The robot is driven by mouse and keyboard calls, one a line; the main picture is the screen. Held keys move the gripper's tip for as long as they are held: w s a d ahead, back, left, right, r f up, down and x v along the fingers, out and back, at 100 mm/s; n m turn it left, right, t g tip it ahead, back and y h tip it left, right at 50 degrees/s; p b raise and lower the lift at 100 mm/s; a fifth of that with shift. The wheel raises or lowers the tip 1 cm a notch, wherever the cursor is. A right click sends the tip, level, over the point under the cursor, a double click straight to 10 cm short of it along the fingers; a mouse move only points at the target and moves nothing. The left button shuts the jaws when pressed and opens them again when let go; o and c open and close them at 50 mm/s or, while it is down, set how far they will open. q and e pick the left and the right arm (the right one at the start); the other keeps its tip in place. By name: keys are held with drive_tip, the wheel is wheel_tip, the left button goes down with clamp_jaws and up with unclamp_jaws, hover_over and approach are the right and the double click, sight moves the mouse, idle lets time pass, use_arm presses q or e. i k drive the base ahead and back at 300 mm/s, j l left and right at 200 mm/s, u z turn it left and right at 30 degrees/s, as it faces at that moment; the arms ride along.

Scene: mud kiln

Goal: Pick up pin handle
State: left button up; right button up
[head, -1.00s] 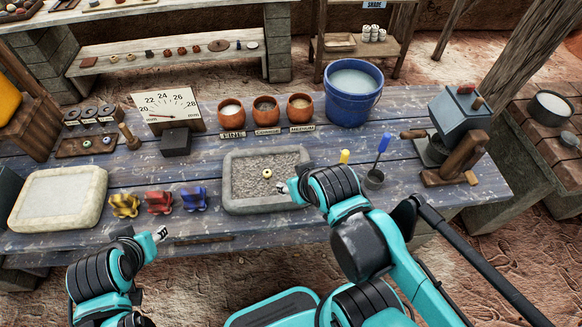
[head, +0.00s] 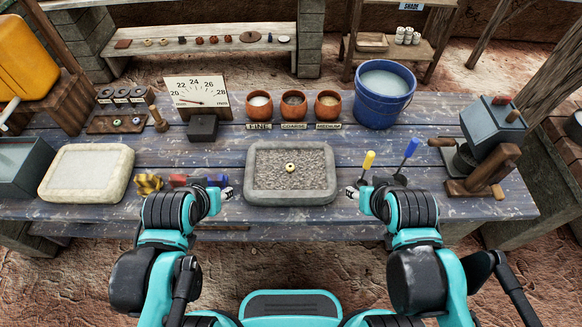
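No part is plainly marked as the pin handle. An upright wooden peg with a round base (head: 157,118) stands at the back left of the blue table. A yellow handle (head: 368,160) and a blue-handled tool (head: 409,149) stand right of the gravel tray (head: 262,190). A small cream ring-like piece (head: 290,168) lies on the gravel. My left gripper (head: 226,187) is at the tray's left, its small fingertips apart and empty. My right gripper (head: 350,191) is at the tray's right, below the yellow handle, also looking open and empty. My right arm partly hides the tools' lower parts.
A white slab (head: 88,172) and yellow figure (head: 148,183) are at left; my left gripper partly covers red and blue ones. A dial board (head: 198,95), orange pots (head: 294,104) and blue bucket (head: 383,92) line the back. A grinder-like machine (head: 490,125) stands right.

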sight(153, 108)
drive_tip(key=i+j+z, duration=0.15)
drive_tip(key=j+z, duration=0.35)
drive_tip(key=j, duration=0.55)
drive_tip(key=j+z, duration=0.45)
drive_tip(key=j, duration=0.6)
